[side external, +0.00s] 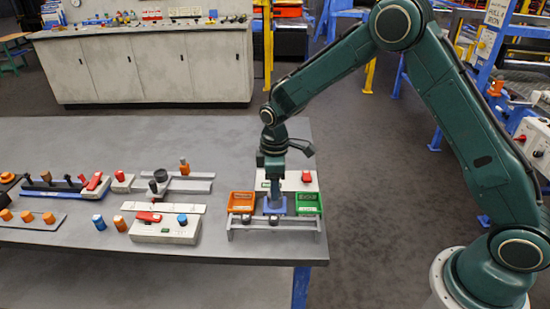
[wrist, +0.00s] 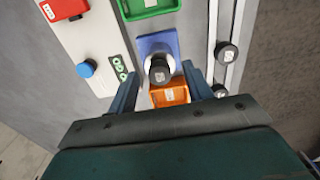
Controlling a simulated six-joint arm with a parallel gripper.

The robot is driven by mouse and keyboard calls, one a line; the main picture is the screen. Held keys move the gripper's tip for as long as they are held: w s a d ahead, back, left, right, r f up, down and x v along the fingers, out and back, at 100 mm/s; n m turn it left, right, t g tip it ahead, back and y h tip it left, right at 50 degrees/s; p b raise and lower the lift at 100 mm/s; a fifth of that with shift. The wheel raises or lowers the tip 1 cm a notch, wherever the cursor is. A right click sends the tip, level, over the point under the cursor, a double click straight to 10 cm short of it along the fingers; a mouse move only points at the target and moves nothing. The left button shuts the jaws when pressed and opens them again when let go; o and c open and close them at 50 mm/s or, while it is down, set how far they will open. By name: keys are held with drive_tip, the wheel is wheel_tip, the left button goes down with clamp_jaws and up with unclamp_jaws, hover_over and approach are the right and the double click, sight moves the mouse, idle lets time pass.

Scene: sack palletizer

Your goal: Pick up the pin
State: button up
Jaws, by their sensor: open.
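A dark round-capped pin (wrist: 159,70) with a small pale label stands at the blue block (wrist: 150,42) in the wrist view. A pale ring shows around it. My gripper (wrist: 160,74) is open, with one finger on each side of the pin; I cannot tell whether either finger touches it. In the side external view my gripper (side external: 273,196) points down over the blue block (side external: 276,209), between the orange and green bins. The pin is hidden there behind my fingers.
The orange bin (side external: 241,202) and green bin (side external: 308,203) sit close on either side. A grey rail (side external: 290,224) with dark knobs runs in front, and a box with a red button (side external: 306,176) stands behind. Several pegs and fixtures fill the table's left; its back is clear.

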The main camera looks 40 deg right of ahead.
idle(0.4)
clamp_jaws()
drive_tip(key=shift+r, duration=0.1)
wheel_tip(320, 180, up, 20)
idle(0.8)
idle(0.6)
drive_tip(key=shift+r, duration=2.4)
